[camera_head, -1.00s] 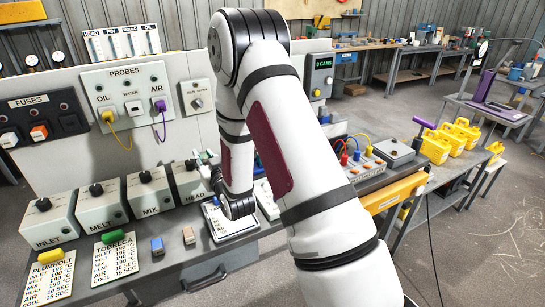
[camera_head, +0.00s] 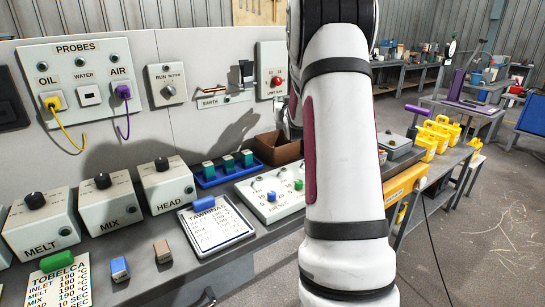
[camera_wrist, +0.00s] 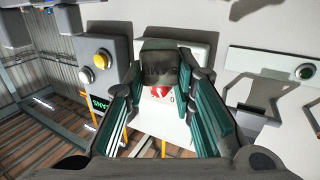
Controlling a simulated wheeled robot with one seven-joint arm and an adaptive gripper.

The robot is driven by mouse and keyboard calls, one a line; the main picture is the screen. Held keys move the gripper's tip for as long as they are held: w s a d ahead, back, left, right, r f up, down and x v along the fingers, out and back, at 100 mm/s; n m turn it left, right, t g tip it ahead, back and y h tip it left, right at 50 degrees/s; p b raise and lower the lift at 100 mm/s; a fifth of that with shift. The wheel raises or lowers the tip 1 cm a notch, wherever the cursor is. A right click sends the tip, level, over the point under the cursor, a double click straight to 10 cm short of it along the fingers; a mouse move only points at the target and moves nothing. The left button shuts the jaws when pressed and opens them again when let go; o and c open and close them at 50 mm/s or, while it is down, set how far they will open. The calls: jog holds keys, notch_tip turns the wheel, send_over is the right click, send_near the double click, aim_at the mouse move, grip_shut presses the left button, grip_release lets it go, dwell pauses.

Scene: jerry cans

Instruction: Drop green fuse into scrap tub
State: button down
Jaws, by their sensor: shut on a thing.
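My gripper (camera_wrist: 160,72) is shut on a dark block, the fuse (camera_wrist: 160,62), held between its teal fingertips in the wrist view. Its green colour does not show clearly from this side. In the head view my arm hides the gripper's fingers and the fuse. An open brown tub (camera_head: 272,152), which looks like the scrap tub, stands at the back of the bench against the wall, partly behind my arm. No label on it can be read. The wrist view faces the wall panel and does not show the tub.
A blue rack (camera_head: 226,172) of teal-topped pieces stands left of the tub. A switch panel (camera_head: 268,196) is in front of it. A limit box (camera_head: 272,70) with a red button and an earth switch (camera_head: 241,75) are on the wall above. A tablet-like card (camera_head: 216,224) lies on the bench.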

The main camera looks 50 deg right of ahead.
jog(key=shift+s+d+f, duration=0.1)
jog(key=shift+d+f, duration=0.1)
jog(key=shift+f, duration=0.05)
notch_tip(320, 180, down, 5)
jog(key=shift+f+b, duration=0.2)
jog(key=shift+b, duration=0.9)
jog(key=c, duration=1.3)
grip_release()
jog(key=v, duration=1.2)
